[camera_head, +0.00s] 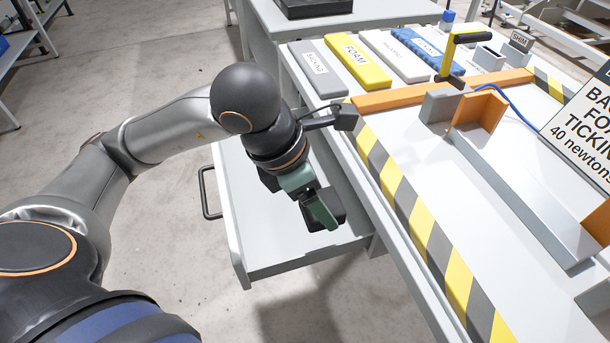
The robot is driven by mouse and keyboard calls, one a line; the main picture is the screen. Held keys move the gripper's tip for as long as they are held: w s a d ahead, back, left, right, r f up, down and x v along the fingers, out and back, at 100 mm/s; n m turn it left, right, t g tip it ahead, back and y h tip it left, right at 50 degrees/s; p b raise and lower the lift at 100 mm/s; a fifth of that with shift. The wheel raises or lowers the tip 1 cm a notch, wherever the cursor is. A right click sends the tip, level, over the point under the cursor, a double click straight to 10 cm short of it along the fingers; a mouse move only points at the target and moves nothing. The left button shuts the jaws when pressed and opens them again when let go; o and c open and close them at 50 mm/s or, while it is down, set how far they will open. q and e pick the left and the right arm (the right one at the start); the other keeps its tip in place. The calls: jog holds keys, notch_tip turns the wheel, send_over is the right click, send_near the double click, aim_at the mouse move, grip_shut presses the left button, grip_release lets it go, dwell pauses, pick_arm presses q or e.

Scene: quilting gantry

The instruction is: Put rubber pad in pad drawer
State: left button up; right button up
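An open drawer (246,238), light grey, sticks out to the left from under the workbench, with a dark bar handle (204,193) on its front. My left gripper (318,208), with green parts, points down over the drawer's opening. A dark block (334,201), apparently the rubber pad, is between its fingers; the gripper looks shut on it. The far finger is mostly hidden. The block is above the drawer's inside, and I cannot tell whether it touches the bottom. The visible drawer floor is bare. My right gripper is not in view.
The bench has a yellow and grey striped edge (427,237) beside my gripper. Grey, yellow FOAM (358,62), white and blue blocks lie at its back. An orange bar (405,96), a grey channel (530,205) and a printed sign (587,128) are to the right.

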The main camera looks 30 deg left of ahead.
pick_arm(q)
jog(key=w+a+f, duration=0.2)
jog(key=w+f, duration=0.1)
jog(key=w+a+f+b, duration=0.1)
jog(key=w+a+f, duration=0.2)
jog(key=w+a+f+b, duration=0.1)
jog(key=w+a+f, duration=0.1)
jog(key=w+a, duration=0.1)
jog(key=shift+w+f, duration=0.4)
jog(key=shift+w, duration=0.1)
jog(key=f, duration=0.2)
jog(key=shift+w+a+f, duration=0.25)
jog(key=shift+w+f, duration=0.05)
jog(key=shift+f+b, duration=0.35)
jog(key=shift+f, duration=0.4)
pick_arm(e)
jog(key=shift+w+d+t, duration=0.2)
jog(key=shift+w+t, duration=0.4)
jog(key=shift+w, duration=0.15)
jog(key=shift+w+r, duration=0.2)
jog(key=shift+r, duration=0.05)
